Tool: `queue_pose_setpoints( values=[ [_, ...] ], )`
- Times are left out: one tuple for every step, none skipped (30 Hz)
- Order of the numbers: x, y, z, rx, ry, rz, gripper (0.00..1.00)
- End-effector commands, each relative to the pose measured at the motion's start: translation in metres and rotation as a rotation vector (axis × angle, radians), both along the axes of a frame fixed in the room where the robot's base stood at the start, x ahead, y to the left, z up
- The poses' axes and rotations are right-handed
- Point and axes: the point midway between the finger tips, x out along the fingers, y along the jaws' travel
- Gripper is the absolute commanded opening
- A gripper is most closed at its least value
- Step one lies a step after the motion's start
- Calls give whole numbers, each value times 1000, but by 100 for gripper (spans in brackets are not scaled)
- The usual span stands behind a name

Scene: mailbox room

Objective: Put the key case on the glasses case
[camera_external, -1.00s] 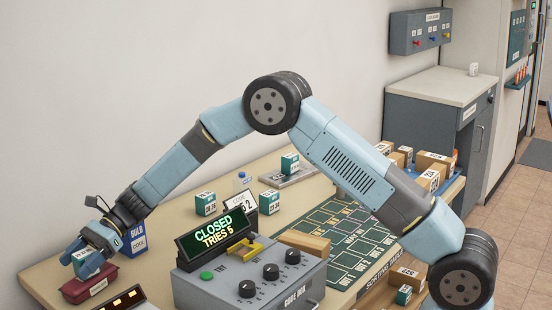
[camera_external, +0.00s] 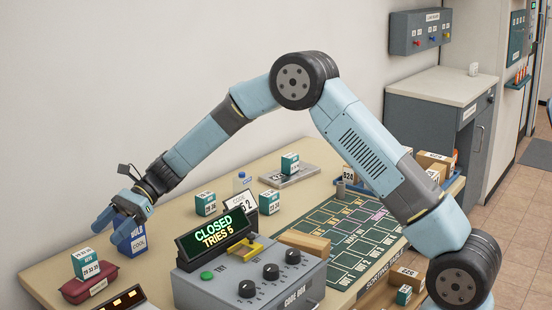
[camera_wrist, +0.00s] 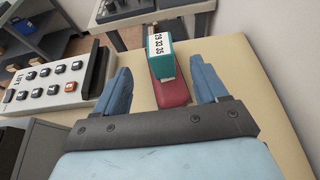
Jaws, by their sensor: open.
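The key case, a teal and white box with printed numbers (camera_external: 86,264), stands upright on the dark red glasses case (camera_external: 104,277) at the table's near left end. In the wrist view the key case (camera_wrist: 160,58) rests on the glasses case (camera_wrist: 172,95), seen between my fingers but beyond them. My gripper (camera_external: 108,222) is open and empty, raised above and to the right of the two cases, apart from them. The wrist view shows both blue fingers (camera_wrist: 162,85) spread wide.
A blue bulb box (camera_external: 133,240) stands just below my gripper. The grey code box (camera_external: 250,280) with its "CLOSED TRIES 5" display is to the right. Other teal boxes (camera_external: 206,204) stand farther back. A keypad (camera_wrist: 52,80) lies left in the wrist view.

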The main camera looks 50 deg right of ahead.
Motion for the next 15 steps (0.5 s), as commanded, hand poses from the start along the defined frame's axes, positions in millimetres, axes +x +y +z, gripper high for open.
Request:
queue_pose_setpoints(
  values=[
    [0,-3,2,0,0,-1,72],
    [0,-5,2,0,0,-1,72],
    [0,-6,3,0,0,0,72],
    [0,-6,3,0,-1,0,72],
    [0,-7,3,0,-1,0,72],
    [0,-7,4,0,0,0,72],
    [0,-7,4,0,0,0,72],
    [0,-7,4,0,0,0,72],
    [0,-7,4,0,-1,2,72],
    [-1,-8,5,-2,-3,2,72],
    [-2,-8,7,-5,-8,4,72],
    [-4,-9,10,-11,-18,10,72],
    [-6,-11,13,-18,-27,15,72],
    [-10,-12,17,-28,-42,23,72],
    [-15,-15,25,-43,-64,34,72]
  ],
)
